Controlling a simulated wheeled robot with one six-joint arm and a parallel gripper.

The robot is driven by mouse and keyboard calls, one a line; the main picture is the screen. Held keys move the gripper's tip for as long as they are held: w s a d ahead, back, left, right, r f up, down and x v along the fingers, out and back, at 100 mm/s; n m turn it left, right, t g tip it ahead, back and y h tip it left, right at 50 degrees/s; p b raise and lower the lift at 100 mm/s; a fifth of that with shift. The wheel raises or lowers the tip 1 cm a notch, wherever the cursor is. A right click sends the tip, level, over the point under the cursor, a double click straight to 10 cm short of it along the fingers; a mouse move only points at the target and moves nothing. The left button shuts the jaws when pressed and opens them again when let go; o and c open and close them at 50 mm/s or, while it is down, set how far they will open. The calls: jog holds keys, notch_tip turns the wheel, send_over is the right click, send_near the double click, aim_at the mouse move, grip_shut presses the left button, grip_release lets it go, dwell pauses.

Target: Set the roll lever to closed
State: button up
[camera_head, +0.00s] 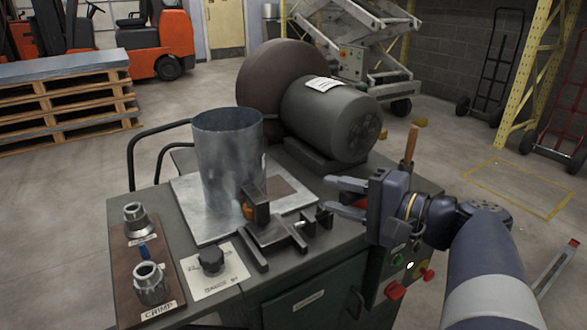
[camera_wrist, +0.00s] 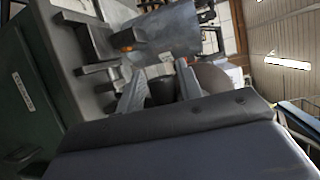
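An upright lever with a brown wooden handle (camera_head: 410,145) stands just behind my gripper in the head view; its lower end is hidden by the gripper. It may be the roll lever, but no label on it is readable. My gripper (camera_head: 340,195) is at the right edge of the bench, fingers pointing left toward the dark clamp fixture (camera_head: 275,232). A grey sheet-metal cylinder (camera_head: 228,155) stands upright on the bench plate.
A large motor (camera_head: 330,115) with a round guard fills the bench's back. A black knob (camera_head: 211,260) on a gauge plate and a crimp board (camera_head: 140,270) with two metal fittings are at front left.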

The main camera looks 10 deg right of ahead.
jog(key=shift+o, duration=0.7)
jog(key=shift+r, duration=0.1)
jog(key=shift+d, duration=0.1)
jog(key=shift+v, duration=0.75)
jog(key=p+v, duration=0.2)
jog(key=v, duration=0.7)
jog(key=shift+b+x, duration=1)
jog(key=shift+x, duration=4.35)
jog(key=shift+s, duration=0.1)
